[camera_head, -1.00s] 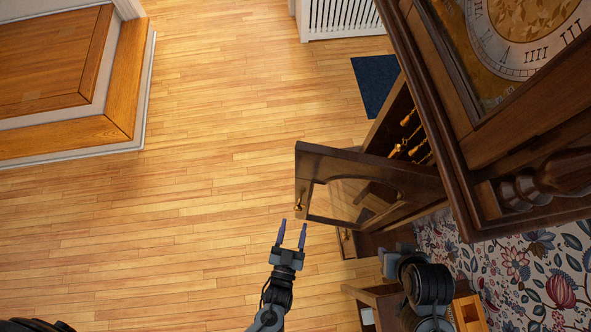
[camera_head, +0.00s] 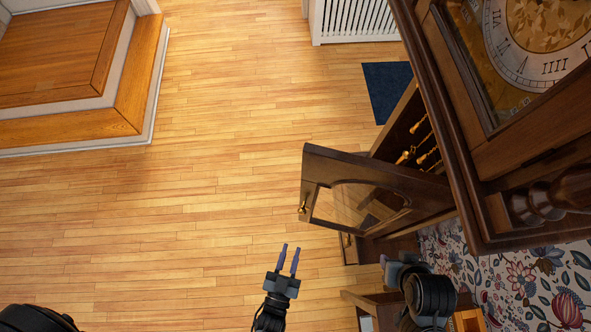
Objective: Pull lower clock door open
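The lower clock door (camera_head: 325,178) is a dark wooden frame with a glass pane and a small brass knob (camera_head: 302,208) on its outer edge. It stands swung out from the tall clock case (camera_head: 440,100), and brass parts (camera_head: 415,150) show inside the case. My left gripper (camera_head: 288,263) is below the knob in the head view, apart from the door. Its two fingers are spread with nothing between them. My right gripper cannot be made out; dark parts of my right arm (camera_head: 430,296) show at the lower right.
A wooden stair step (camera_head: 130,110) is at the upper left. A white radiator cover (camera_head: 360,22) and dark blue mat (camera_head: 385,88) lie beyond the clock. Floral wallpaper (camera_head: 530,285) is at right. A small wooden piece of furniture (camera_head: 365,300) stands lower right. The middle floor is clear.

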